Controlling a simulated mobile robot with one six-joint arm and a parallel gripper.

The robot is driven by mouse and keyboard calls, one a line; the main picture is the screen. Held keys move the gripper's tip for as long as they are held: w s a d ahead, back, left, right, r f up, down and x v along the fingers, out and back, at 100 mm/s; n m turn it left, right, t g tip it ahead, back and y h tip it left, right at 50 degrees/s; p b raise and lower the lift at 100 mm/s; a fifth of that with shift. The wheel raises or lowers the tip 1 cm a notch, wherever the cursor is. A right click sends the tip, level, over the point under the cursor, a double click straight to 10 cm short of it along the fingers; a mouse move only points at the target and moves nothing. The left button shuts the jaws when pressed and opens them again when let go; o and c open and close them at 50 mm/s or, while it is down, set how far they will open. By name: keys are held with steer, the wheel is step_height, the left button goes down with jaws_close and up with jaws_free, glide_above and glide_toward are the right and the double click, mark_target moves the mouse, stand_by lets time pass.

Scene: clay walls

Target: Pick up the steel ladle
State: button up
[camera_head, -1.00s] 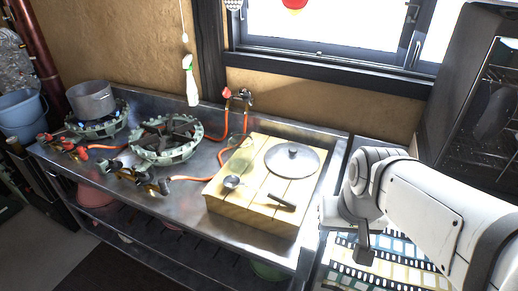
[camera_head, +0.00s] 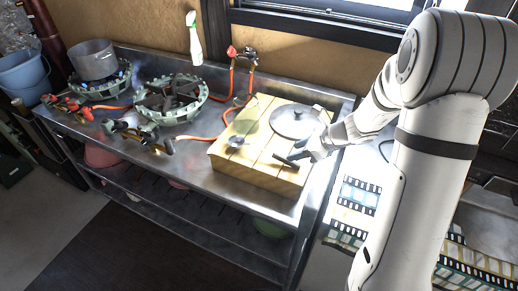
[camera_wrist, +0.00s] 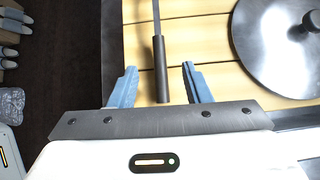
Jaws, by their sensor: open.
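The steel ladle lies on the slatted wooden board (camera_head: 250,173). Its small round bowl (camera_head: 236,141) is on the board's left part in the head view. Its dark handle (camera_wrist: 160,70) points toward my gripper in the wrist view, with a thin shaft running up out of the picture. My gripper (camera_wrist: 159,66) is open, with one blue-grey finger on each side of the handle end and a gap on both sides. In the head view my gripper (camera_head: 299,157) is at the board's right side, partly covering the handle end. I cannot tell its exact height over the board.
A dark round pot lid (camera_head: 297,124) with a knob lies on the board close to my gripper's right finger in the wrist view. Gas burners (camera_head: 171,98), a pot (camera_head: 93,60) and a spray bottle (camera_head: 194,38) stand farther left on the steel counter.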

mark_target(284, 158)
steer(key=x, duration=0.6)
steer(key=shift+f, duration=0.5)
steer(key=shift+c, duration=0.4)
jaws_close()
